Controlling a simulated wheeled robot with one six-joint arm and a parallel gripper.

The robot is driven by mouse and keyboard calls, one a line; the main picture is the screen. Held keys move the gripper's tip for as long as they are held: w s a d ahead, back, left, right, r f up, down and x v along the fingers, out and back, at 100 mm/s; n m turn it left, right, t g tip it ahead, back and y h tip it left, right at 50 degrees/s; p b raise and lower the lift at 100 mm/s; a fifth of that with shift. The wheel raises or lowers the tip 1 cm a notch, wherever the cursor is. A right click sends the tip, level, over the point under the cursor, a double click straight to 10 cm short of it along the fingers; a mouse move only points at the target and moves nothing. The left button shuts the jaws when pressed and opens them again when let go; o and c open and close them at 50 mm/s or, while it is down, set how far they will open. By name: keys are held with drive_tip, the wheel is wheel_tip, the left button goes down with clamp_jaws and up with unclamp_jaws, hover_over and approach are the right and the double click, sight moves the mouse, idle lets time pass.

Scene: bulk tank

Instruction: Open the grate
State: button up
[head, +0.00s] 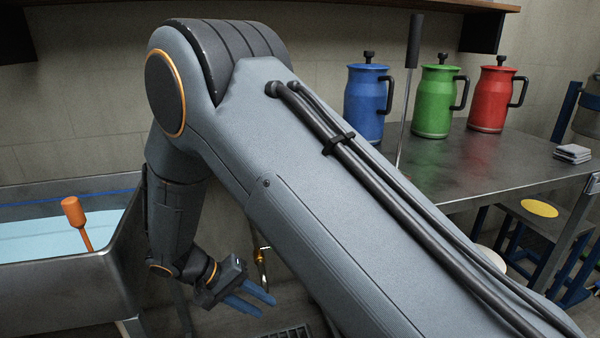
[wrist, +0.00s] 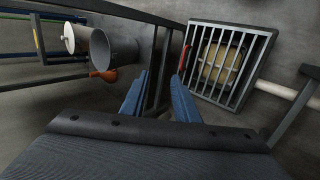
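The grate (wrist: 213,88) is a square grey metal frame with parallel bars, at the upper right of the wrist view. A red handle-like piece (wrist: 185,58) shows at its left edge. A tan rounded thing (wrist: 222,62) shows behind the bars. Part of the grate shows at the bottom edge of the head view (head: 288,333). My gripper (wrist: 160,76) has two blue fingers spread apart with nothing between them. Its right fingertip appears just below the red piece in the wrist view; I cannot tell the gap. In the head view my gripper (head: 267,308) hangs low, near the floor.
A steel tank (head: 120,270) with pale blue liquid and an orange-handled tool (head: 74,212) stands left. Blue (head: 366,105), green (head: 433,105) and red jugs (head: 491,103) stand on a metal table (head: 480,160). A brass tap (head: 261,258) is beside my gripper. A white pipe (wrist: 285,95) lies right of the grate.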

drive_tip(key=s+d+r+n+g+y, duration=0.15)
drive_tip(key=s+d+r+y, duration=0.65)
drive_tip(key=s+d+r, duration=0.95)
drive_tip(key=d+r+m+p, duration=0.2)
drive_tip(key=d+r+p, duration=0.4)
drive_tip(key=r+p, duration=0.4)
drive_tip(key=d+r+m+p, duration=0.3)
drive_tip(key=d+r+p, duration=0.4)
drive_tip(key=r+p, duration=0.4)
drive_tip(key=s+p, duration=0.1)
drive_tip(key=p, duration=0.2)
drive_tip(key=shift+d+r, duration=0.25)
drive_tip(key=shift+d, duration=0.05)
drive_tip(key=shift+g, duration=0.25)
